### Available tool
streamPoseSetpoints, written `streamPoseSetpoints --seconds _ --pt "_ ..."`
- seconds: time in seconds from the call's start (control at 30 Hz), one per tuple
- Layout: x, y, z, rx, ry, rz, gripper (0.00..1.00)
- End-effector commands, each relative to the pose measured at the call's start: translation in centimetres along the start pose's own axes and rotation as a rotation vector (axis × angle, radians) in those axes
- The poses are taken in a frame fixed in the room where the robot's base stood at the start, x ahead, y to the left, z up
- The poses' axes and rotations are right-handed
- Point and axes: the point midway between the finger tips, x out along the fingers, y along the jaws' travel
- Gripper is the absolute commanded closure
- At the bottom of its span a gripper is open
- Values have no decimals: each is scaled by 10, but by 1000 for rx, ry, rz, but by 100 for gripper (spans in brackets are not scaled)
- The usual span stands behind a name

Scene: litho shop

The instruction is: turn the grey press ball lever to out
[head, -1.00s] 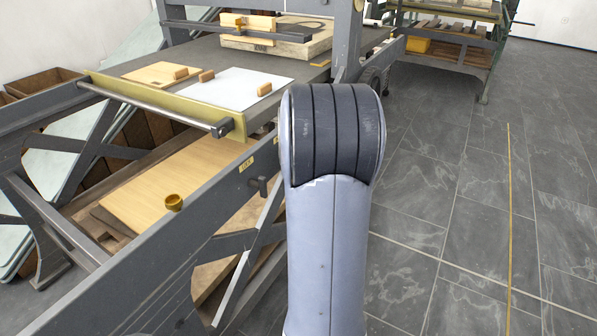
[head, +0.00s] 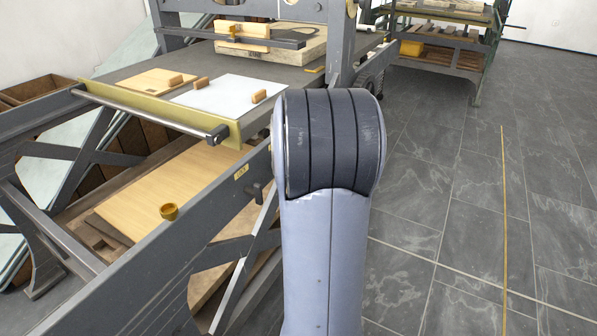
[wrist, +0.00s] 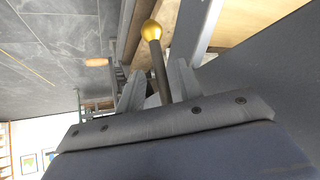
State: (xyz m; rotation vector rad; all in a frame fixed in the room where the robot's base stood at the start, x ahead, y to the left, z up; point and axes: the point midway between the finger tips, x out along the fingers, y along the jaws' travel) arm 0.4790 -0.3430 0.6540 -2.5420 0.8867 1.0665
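The ball lever (wrist: 157,62) shows in the wrist view as a dark rod with a gold ball (wrist: 152,30) on its end. My gripper (wrist: 160,74) has one finger on each side of the rod, below the ball. The fingers are apart, with narrow gaps seeming to show beside the rod; contact is not clear. In the head view my gripper is out of sight, and I cannot make out the lever there.
The press bed (head: 150,62) carries a white sheet (head: 228,95) and wooden blocks. A green-framed rack (head: 478,65) stands behind. The tiled floor (head: 460,200) at the right is clear.

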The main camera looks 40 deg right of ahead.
Motion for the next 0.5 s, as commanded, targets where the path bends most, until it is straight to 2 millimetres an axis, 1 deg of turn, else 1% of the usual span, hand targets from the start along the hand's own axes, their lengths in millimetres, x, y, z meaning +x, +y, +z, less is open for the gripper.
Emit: streamPoseSetpoints --seconds 0.03,0.2,0.33,0.5 --pt "-13 0 -3 0 3 0 66" --pt "-46 0 -3 0 2 0 66" --pt "-66 0 -3 0 3 1 66" --pt "-82 0 -1 0 1 1 66"
